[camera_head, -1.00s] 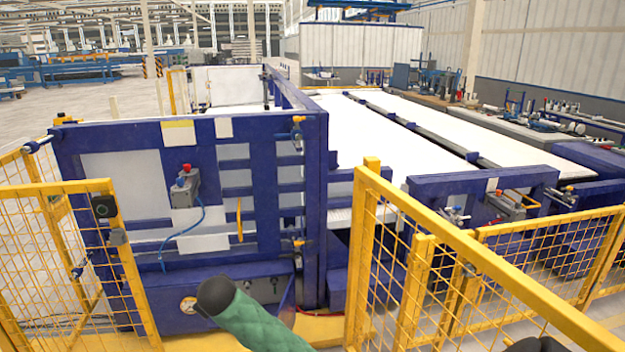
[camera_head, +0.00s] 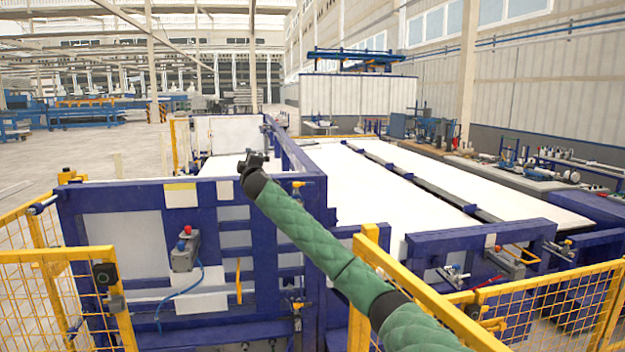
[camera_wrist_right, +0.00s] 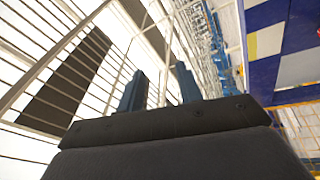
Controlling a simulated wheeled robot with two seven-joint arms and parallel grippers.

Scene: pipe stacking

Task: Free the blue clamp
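My right arm, in a green padded sleeve, reaches up from the lower right in the head view. Its dark gripper (camera_head: 254,158) is raised in front of the upper edge of the blue machine panel. In the right wrist view, its two fingers (camera_wrist_right: 160,75) stand apart with nothing between them. Several small clamp-like fittings show on the panel. One with a blue handle (camera_head: 42,204) is at the left edge; others are at the right edge, upper (camera_head: 298,188) and lower (camera_head: 298,306). I cannot tell which is the blue clamp. My left gripper is not in view.
Yellow mesh fences stand at the left (camera_head: 60,254) and right (camera_head: 575,300). The blue panel (camera_head: 130,200) carries a grey switch box (camera_head: 185,252) with a blue cable. White machine beds (camera_head: 400,195) lie behind it. Above the panel is open air.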

